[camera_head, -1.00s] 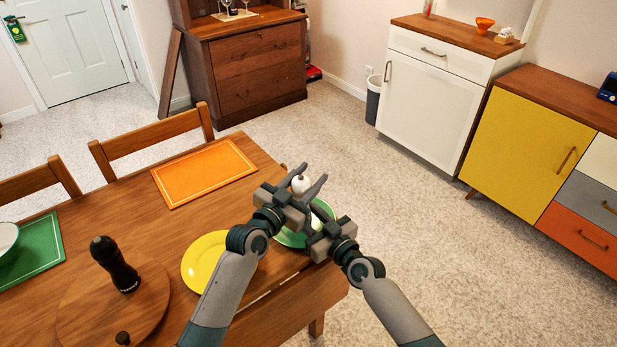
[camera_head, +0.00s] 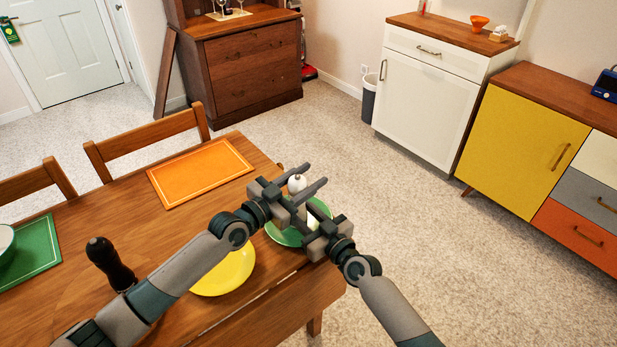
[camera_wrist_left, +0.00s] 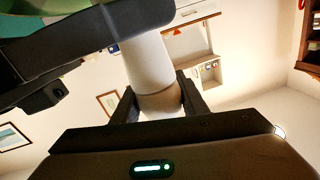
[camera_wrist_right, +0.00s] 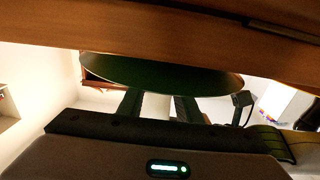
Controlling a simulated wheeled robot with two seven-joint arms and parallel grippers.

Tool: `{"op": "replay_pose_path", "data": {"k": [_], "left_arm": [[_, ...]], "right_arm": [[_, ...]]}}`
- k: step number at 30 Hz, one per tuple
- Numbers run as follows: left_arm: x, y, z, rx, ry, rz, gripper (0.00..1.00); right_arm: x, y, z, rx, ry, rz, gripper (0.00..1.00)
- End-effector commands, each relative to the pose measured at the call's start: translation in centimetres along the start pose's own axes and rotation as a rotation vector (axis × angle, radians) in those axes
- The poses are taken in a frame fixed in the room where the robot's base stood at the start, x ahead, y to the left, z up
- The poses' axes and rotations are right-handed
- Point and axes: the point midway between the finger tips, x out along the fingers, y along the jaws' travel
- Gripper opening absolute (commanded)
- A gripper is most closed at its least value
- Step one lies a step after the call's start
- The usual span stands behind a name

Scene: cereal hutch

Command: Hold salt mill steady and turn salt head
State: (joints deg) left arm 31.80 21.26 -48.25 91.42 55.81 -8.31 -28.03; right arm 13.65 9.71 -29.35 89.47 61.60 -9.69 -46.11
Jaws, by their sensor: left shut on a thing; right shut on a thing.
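The white salt mill (camera_head: 297,184) stands upright at the green plate (camera_head: 284,237) on the table's corner. Its round head shows between the fingers of my left gripper (camera_head: 310,176), which is shut on it. In the left wrist view the white mill (camera_wrist_left: 148,63) runs between the left fingers (camera_wrist_left: 159,100). My right gripper (camera_head: 314,226) is shut on the mill's body, lower down. In the right wrist view a white strip of the mill (camera_wrist_right: 155,107) shows between the right fingers, beside the dark green plate (camera_wrist_right: 160,75). Much of the mill is hidden by the grippers.
A yellow plate (camera_head: 228,273) lies near my left arm. A dark pepper mill (camera_head: 108,262) stands further left, partly behind that arm. An orange placemat (camera_head: 200,172) and a green placemat (camera_head: 35,255) lie on the table. Open carpet is beyond the table's right edge.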

Motion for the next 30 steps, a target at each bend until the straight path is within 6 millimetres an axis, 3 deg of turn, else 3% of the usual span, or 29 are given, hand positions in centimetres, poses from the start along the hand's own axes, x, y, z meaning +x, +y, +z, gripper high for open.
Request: {"op": "replay_pose_path", "data": {"k": [4, 5, 6, 7, 20, 30], "left_arm": [[0.0, -0.1, 0.0, 0.0, 0.001, -0.002, 0.17], [0.0, -0.2, 0.0, 0.0, 0.0, -0.003, 0.47], [0.0, -0.2, 0.0, 0.0, 0.0, -0.003, 0.56], [0.0, -0.2, 0.0, 0.0, 0.0, -0.003, 0.58], [-0.6, -0.2, 0.2, 0.001, -0.004, -0.004, 0.58], [-4.9, -0.2, 0.3, 0.002, -0.005, -0.004, 0.58]], "right_arm": [[-0.1, -0.3, 0.3, 0.0, -0.005, -0.005, 0.0], [-0.1, -0.3, 0.3, 0.0, -0.005, -0.004, 0.0], [-0.1, -0.3, 0.3, 0.0, -0.005, -0.004, 0.0], [-0.1, -0.3, 0.3, 0.0, -0.005, -0.004, 0.0], [-0.1, 0.0, 0.3, 0.001, -0.004, 0.0, 0.0], [-0.1, 0.1, 0.3, 0.0, -0.004, 0.001, 0.0]]}}
